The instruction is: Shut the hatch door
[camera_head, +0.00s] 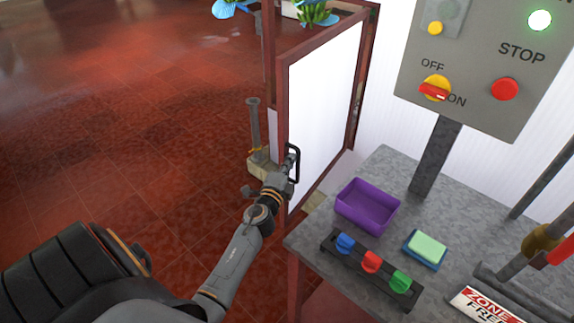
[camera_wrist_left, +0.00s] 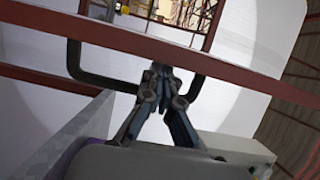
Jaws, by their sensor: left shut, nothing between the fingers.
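The hatch door (camera_head: 322,110) is a white panel with a dark red frame in the head view. It stands partly open, its handle-side edge toward me and out from the red surround (camera_head: 268,60). A black bar handle (camera_head: 297,165) is on that edge. My left gripper (camera_head: 291,160) is shut and empty, right at the handle. In the left wrist view the closed fingertips (camera_wrist_left: 160,72) are at the red frame bar (camera_wrist_left: 130,42), inside the span of the black handle (camera_wrist_left: 75,68). I cannot tell whether they touch it. My right gripper is not in view.
A grey table (camera_head: 300,240) stands right of the door, holding a purple bin (camera_head: 367,206), a rack of coloured knobs (camera_head: 371,262) and a green sponge (camera_head: 427,246). A control panel (camera_head: 470,75) rises behind. A grey post (camera_head: 254,125) stands left of the door. Red floor at left is clear.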

